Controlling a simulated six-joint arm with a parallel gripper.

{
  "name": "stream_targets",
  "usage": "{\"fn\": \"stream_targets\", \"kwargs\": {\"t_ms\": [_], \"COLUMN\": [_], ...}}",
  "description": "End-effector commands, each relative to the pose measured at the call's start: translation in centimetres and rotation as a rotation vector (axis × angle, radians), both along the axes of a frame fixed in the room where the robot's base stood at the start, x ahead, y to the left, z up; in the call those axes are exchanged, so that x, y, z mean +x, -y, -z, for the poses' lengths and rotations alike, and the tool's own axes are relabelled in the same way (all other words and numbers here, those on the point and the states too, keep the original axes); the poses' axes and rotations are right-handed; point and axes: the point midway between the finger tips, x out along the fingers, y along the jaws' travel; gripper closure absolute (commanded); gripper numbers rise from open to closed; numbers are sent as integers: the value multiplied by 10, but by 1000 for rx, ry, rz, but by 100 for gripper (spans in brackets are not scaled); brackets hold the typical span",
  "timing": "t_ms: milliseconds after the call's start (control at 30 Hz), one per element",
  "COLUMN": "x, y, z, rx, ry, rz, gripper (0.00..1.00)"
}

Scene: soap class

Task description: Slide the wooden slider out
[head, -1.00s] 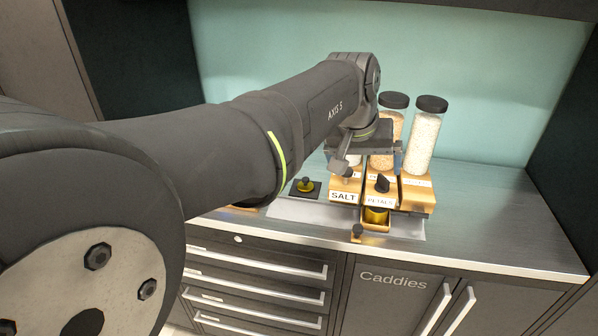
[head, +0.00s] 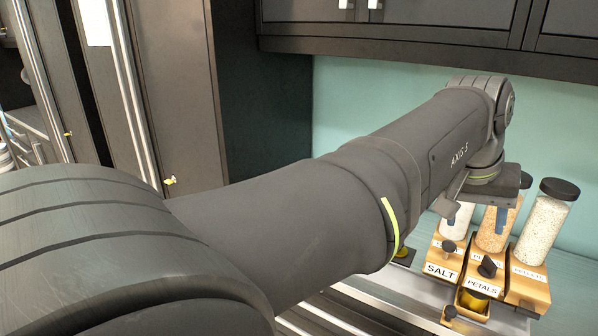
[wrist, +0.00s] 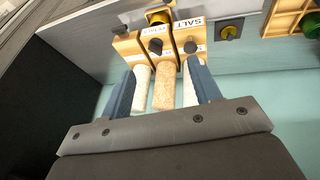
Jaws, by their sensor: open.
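The wooden slider (head: 474,311) is a small tray with a dark knob at its front. It sticks out from under the middle wooden dispenser (head: 483,266), labelled PETALS, and a gold cup (head: 473,299) sits in it. The slider also shows at the top of the wrist view (wrist: 157,7). My gripper (head: 476,222) is open above and behind the dispenser fronts, apart from the slider. In the wrist view its blue fingers (wrist: 161,70) are spread, with the jars seen between them.
SALT (head: 441,262) and PELLETS (head: 527,287) dispensers flank the middle one, each with a tall jar. A wooden rack (wrist: 285,18) shows in the wrist view. Cabinets (head: 430,25) hang above.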

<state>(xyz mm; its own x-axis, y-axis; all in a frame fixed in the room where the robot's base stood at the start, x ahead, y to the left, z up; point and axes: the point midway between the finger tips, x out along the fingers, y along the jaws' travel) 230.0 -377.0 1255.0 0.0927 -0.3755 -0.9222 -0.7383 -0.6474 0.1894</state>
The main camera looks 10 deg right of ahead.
Motion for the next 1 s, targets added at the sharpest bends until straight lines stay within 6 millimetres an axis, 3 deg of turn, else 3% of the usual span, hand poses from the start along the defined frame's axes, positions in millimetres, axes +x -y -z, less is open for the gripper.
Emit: {"fn": "stream_targets", "kwargs": {"t_ms": [67, 167, 300, 500, 633, 800, 1000], "x": [1, -1, -12, -30, -32, -17, 8], "y": [-2, -6, -22, -45, -58, -76, -103], "z": [16, 58, 133, 206, 232, 254, 273], "rx": [18, 55, 99, 58, -39, -250, -512], "ry": [-50, -199, -546, -1079, -1403, -1774, -2031], "rz": [-14, -56, -177, -429, -632, -934, -1237], "gripper": [55, 55, 55, 55, 55, 55, 55]}}
